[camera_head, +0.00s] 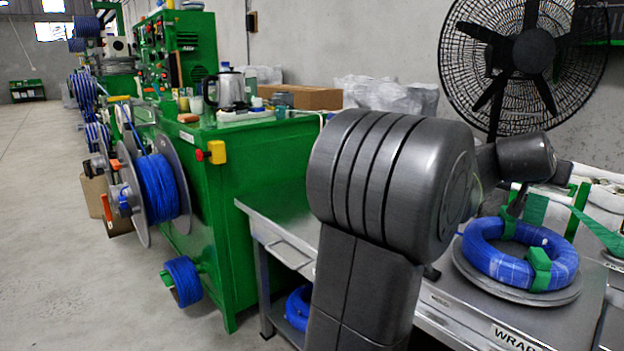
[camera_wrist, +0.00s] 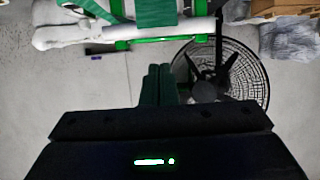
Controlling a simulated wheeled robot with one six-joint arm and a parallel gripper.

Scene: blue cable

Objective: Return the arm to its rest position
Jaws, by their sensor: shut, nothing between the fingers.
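My gripper (camera_wrist: 159,72) shows in the wrist view as two dark green fingers side by side, shut with nothing between them. In the head view my dark grey arm rises in front of the metal bench and bends right, its wrist end near the blue cable coil (camera_head: 490,255). The fingers cannot be told apart clearly there. The coil lies on a round grey plate (camera_head: 535,297) on the bench, with green clamps (camera_head: 539,268) on it. The wrist view shows no coil.
A black fan (camera_head: 533,50) stands behind the bench; it also shows in the wrist view (camera_wrist: 215,85). A green machine (camera_head: 262,165) with a kettle (camera_head: 230,89) and cable spools (camera_head: 158,188) is left. The bench top (camera_head: 285,215) left of my arm is bare.

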